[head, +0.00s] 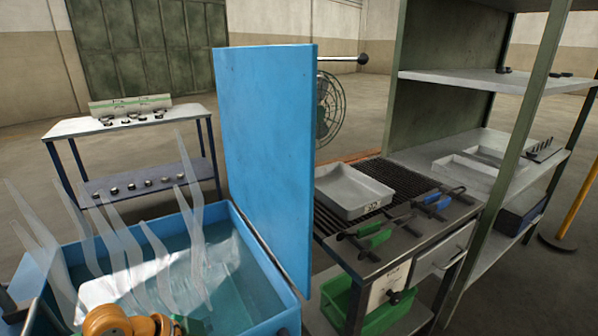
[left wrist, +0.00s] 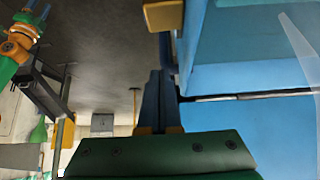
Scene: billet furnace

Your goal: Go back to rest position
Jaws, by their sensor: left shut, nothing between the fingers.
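My left gripper (left wrist: 160,100) shows in the left wrist view, its blue fingers together and nothing held between them. It is beside the blue tank's wall, apart from the things on the grill table. In the head view, only orange and green joints of my arm show at the bottom left, in front of the tank; the fingers cannot be made out there. My right gripper cannot be made out in either view.
A blue tank (head: 262,270) of water with steam has its lid (head: 265,140) raised. Right of it, a grill table holds a grey tray (head: 352,190) and green-handled tongs (head: 374,236). A shelf rack (head: 480,83) stands at right; a small table (head: 75,127) stands behind left.

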